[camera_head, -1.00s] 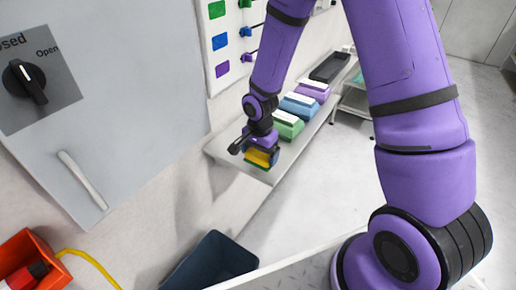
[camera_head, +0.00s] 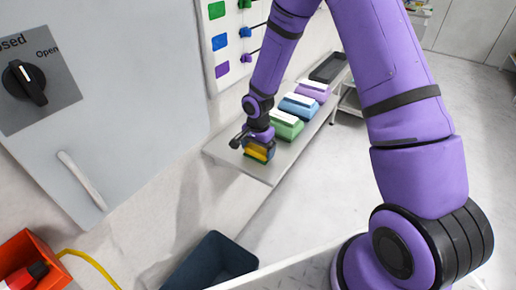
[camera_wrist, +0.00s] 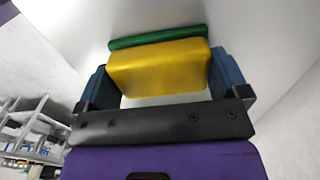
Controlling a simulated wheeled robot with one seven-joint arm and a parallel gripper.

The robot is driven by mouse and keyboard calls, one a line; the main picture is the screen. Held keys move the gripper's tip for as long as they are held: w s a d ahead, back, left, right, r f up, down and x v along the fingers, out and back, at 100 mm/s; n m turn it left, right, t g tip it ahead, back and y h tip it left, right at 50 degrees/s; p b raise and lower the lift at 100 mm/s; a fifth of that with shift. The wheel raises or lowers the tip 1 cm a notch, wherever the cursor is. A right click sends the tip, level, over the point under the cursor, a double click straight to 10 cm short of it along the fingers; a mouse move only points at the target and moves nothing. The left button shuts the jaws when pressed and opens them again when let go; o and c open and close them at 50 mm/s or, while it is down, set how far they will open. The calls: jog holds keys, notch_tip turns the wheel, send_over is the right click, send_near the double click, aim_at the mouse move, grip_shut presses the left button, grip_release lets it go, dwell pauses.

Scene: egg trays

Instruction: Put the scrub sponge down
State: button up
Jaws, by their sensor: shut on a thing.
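The scrub sponge (camera_head: 258,153) is yellow with a green layer on its underside. It is at the near end of the wall shelf (camera_head: 238,163), at or just above its surface; I cannot tell if it touches. My gripper (camera_head: 260,143) is above the sponge, pointing down, shut on its sides. In the wrist view the yellow sponge (camera_wrist: 160,68) sits between the two blue fingers of my gripper (camera_wrist: 162,82), with the green layer on the far side. A pale grey surface lies beyond it.
Green (camera_head: 286,124), blue (camera_head: 299,106) and purple (camera_head: 313,90) boxes with white tops line the shelf behind the sponge, with a dark tray (camera_head: 329,68) farther back. A dark bin (camera_head: 212,262) and an orange box (camera_head: 30,262) stand below. The shelf left of the sponge is clear.

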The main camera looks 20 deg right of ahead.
jog(key=o, duration=0.5)
jog(key=shift+f, duration=0.15)
jog(key=r, duration=1.1)
jog(key=shift+s, duration=0.2)
notch_tip(320, 180, up, 12)
jog(key=n+t, duration=0.1)
jog(key=n, duration=0.2)
send_over(258, 149)
jog(key=s+d, duration=0.3)
jog(key=s, duration=0.1)
jog(key=s+d+r+n+t, duration=0.2)
jog(key=s+r, duration=0.5)
jog(key=r, duration=0.2)
jog(key=s+r+n, duration=0.2)
jog(key=s, duration=0.4)
jog(key=s+d+r+n+t, duration=0.1)
jog(key=s+r+n, duration=0.1)
jog(key=s, duration=0.4)
jog(key=s+d+r+n+t, duration=0.1)
jog(key=s+r, duration=0.3)
jog(key=s, duration=0.2)
jog(key=shift+r+n, duration=0.1)
jog(key=shift+n, duration=0.3)
